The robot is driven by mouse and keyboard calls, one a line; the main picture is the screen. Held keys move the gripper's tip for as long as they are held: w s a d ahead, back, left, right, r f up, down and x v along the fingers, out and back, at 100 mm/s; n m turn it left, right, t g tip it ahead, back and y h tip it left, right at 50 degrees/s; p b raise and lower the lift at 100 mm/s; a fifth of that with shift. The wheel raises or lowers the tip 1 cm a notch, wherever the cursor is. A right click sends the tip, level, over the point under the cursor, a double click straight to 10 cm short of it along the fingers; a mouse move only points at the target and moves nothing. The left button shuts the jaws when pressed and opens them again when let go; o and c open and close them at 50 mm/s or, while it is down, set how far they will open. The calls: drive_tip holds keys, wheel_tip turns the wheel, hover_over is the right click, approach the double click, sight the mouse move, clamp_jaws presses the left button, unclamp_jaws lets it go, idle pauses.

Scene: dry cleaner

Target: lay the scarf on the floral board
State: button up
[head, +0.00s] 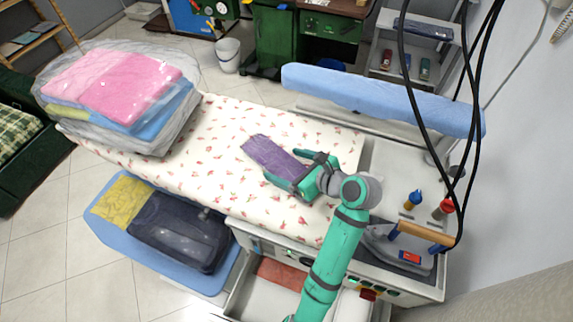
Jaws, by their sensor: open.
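The purple scarf (273,156) is a folded, flat strip on the floral board (225,140), a padded white surface with small red flowers. The scarf lies near the board's right part, slanting down to the right. My gripper (289,174) is open, with its two green fingers on either side of the scarf's right end. That end of the scarf is partly hidden by the fingers and palm. The scarf looks to rest on the board, though I cannot tell whether the fingers touch it.
A bagged stack of pink, yellow and blue linens (120,90) covers the board's left end. An iron (400,248) and two bottles stand at the right. Black cables (463,130) hang there. A blue padded arm (385,98) runs behind. Folded clothes (180,230) lie on a lower blue shelf.

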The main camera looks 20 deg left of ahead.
drive_tip(key=v, duration=1.1)
drive_tip(key=shift+s+d+r, duration=0.1)
drive_tip(key=shift+s+d, duration=0.05)
drive_tip(key=shift+d, duration=0.1)
